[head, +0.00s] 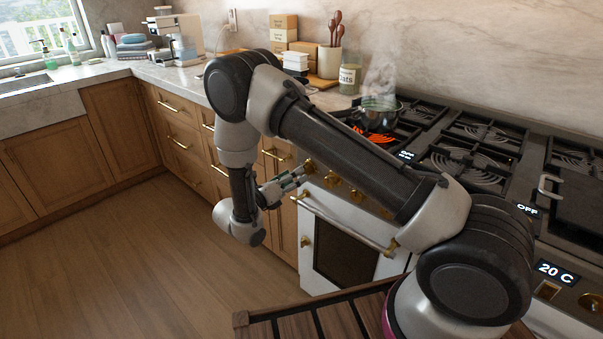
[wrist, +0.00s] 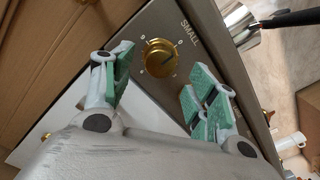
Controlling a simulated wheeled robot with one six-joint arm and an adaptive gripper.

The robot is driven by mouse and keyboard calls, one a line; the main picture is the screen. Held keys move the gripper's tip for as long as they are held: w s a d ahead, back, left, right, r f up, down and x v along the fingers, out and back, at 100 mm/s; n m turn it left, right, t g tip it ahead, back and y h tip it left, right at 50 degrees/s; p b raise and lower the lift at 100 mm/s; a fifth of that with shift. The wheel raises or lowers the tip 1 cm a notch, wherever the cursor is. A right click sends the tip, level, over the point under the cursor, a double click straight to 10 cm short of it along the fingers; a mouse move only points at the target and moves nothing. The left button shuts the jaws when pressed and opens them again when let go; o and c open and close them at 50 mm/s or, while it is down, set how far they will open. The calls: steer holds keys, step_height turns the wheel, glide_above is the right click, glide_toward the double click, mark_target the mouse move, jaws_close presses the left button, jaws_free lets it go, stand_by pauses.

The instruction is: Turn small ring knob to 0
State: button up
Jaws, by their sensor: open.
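The small ring knob (wrist: 158,52) is a round brass knob on a grey panel in the wrist view, beside the printed word SMALL. A dark mark on its face points to the lower right. Small marks circle it, too small to read surely. My gripper (wrist: 157,72) is open, with one green-padded finger at the knob's left and the other at its lower right. The knob shows between the fingertips, and I see no contact. In the head view my gripper (head: 290,182) is in front of the stove's knob row, close to the leftmost brass knob (head: 310,167).
A steaming pot (head: 379,117) stands on the stove by a glowing orange burner (head: 369,136). The oven door handle (head: 345,222) sticks out below the knobs. Wooden drawers (head: 180,140) are to the left. The floor (head: 150,250) in front is clear.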

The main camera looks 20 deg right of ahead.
steer(key=v, duration=0.6)
steer(key=shift+a, duration=0.15)
steer(key=shift+s, duration=0.15)
